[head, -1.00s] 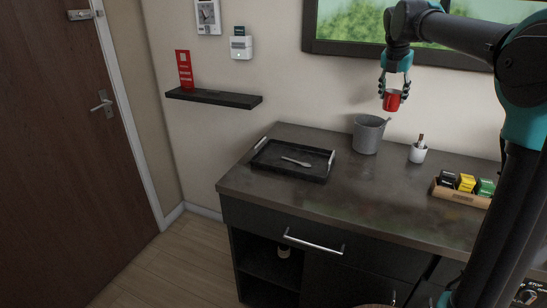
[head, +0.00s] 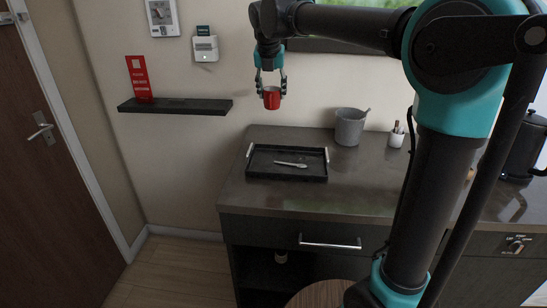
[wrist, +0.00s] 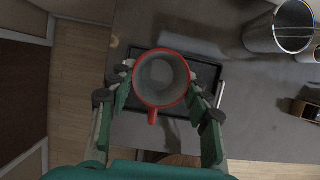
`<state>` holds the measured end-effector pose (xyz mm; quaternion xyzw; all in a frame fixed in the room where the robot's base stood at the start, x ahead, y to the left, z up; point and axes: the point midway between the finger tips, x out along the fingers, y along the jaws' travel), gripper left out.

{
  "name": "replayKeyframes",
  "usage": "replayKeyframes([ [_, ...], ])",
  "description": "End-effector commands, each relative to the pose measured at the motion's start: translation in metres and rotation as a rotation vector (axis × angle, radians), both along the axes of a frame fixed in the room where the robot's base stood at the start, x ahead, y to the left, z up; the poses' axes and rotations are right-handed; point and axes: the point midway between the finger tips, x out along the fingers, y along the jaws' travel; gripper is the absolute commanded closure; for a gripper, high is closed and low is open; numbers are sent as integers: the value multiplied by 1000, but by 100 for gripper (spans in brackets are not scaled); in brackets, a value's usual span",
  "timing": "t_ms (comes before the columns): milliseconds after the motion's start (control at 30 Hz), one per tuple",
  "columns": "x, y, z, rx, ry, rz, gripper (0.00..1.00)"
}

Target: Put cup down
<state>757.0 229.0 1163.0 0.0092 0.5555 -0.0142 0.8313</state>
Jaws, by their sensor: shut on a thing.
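A red cup (head: 271,98) is held upright in my gripper (head: 270,88), well above the counter. In the wrist view the cup (wrist: 152,117) shows from above, with a red rim, a pale grey inside that looks empty, and its handle toward the bottom of the picture. The fingers of my gripper (wrist: 160,90) close on the cup from both sides. Below it on the counter is a black tray (head: 255,175) with metal handles and a pale spoon (head: 290,164) lying in it. In the wrist view the cup hides much of the tray (wrist: 207,75).
A grey bucket (head: 349,128) stands right of the tray, with a small white holder (head: 396,138) beyond it. A dark wall shelf (head: 175,106) with a red sign (head: 138,78) is at left. The counter (head: 300,197) is bare in front of the tray.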

Motion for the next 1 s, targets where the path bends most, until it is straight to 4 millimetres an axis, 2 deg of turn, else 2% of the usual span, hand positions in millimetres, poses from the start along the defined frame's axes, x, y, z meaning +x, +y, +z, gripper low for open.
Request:
replayKeyframes([
  [500, 0, 0, -120, 0, 0, 0, 83],
  [600, 0, 0, -138, 0, 0, 0, 83],
  [1000, 1, 0, -174, 0, 0, 0, 83],
])
